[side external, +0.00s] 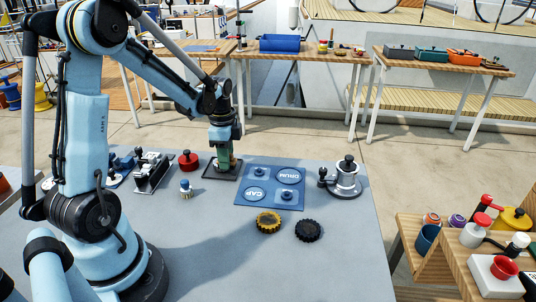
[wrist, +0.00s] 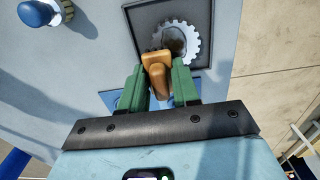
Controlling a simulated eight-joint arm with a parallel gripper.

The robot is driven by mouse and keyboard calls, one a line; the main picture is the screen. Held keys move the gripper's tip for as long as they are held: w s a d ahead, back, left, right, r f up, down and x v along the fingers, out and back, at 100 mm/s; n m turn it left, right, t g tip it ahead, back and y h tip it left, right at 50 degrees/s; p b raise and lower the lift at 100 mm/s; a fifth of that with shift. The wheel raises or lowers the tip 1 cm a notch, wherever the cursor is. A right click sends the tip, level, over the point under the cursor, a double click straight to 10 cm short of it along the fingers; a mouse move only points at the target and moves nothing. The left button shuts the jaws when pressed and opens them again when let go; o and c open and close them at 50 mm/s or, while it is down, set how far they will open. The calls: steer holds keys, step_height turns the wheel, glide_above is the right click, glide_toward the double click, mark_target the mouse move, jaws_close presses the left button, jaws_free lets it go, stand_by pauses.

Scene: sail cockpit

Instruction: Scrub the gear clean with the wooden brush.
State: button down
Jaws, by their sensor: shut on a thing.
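My gripper (wrist: 160,85) has green fingers shut on the wooden brush (wrist: 157,66), seen from above in the wrist view. The silver gear (wrist: 193,45) lies in a dark square tray (wrist: 143,20), with brown grime over its middle. The brush head is at the gear's lower left edge in that view; whether its bristles touch the gear I cannot tell. In the side view my gripper (side external: 227,152) points down over the tray (side external: 211,174), and the gear is not clearly visible there.
A blue mat (side external: 243,200) marked DRUM and CAP lies right of the tray, with a metal winch (side external: 346,182) beyond. A yellow gear-like ring (side external: 268,222) and a black one (side external: 308,230) lie in front. A red pot (side external: 188,161) and blue-topped item (side external: 185,189) stand left.

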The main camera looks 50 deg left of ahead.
steer(key=shift+s+a, duration=0.1)
steer(key=shift+a, duration=2.7)
steer(key=shift+d, duration=2.85)
steer(key=shift+d+r, duration=0.1)
steer(key=shift+r, duration=4)
